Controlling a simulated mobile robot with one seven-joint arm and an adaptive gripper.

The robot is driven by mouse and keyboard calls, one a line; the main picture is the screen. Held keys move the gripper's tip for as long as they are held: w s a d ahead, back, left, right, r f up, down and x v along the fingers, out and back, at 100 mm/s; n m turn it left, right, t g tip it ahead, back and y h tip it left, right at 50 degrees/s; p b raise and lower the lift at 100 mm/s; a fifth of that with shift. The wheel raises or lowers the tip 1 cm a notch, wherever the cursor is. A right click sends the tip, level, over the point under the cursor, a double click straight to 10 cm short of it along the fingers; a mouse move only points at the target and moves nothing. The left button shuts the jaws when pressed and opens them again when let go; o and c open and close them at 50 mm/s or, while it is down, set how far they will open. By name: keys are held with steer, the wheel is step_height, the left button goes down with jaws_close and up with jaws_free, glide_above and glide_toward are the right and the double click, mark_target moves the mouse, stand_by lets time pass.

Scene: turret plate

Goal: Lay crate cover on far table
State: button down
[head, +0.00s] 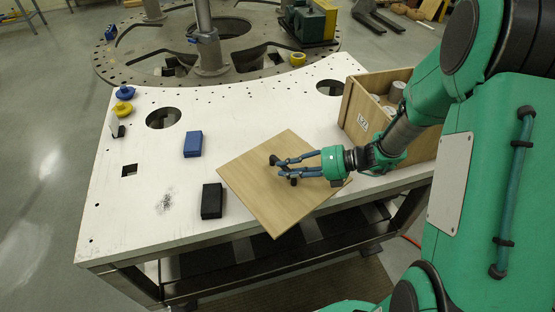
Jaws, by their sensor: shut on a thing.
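The crate cover (262,203), a flat square of light wood, is over the right front part of the white table (135,225), with its nearest corner past the front edge. I cannot tell whether it touches the tabletop or is held just above it. My gripper (280,170) reaches in from the right over the cover, and its blue fingers are shut on it. The exact grip point is partly hidden by the fingers. Behind the white table is a round, dark turret plate (125,72) with holes along its rim.
An open wooden crate (360,108) with things inside stands at the table's right, beside my arm. A blue box (193,144) and a black box (212,201) lie left of the cover. Blue and yellow rolls (123,108) are at the left edge. The table has round cutouts (163,118).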

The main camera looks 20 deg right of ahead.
mark_target(278, 150)
steer(key=w, duration=0.3)
steer(key=w+b, duration=0.1)
steer(key=w, duration=0.2)
steer(key=w+b, duration=0.1)
steer(key=w, duration=0.2)
steer(key=shift+w+f, duration=0.4)
steer(key=shift+f, duration=0.1)
steer(key=shift+f+b, duration=0.75)
steer(key=shift+f, duration=0.9)
steer(key=c, duration=1.5)
jaws_free()
steer(key=shift+s+d, duration=0.1)
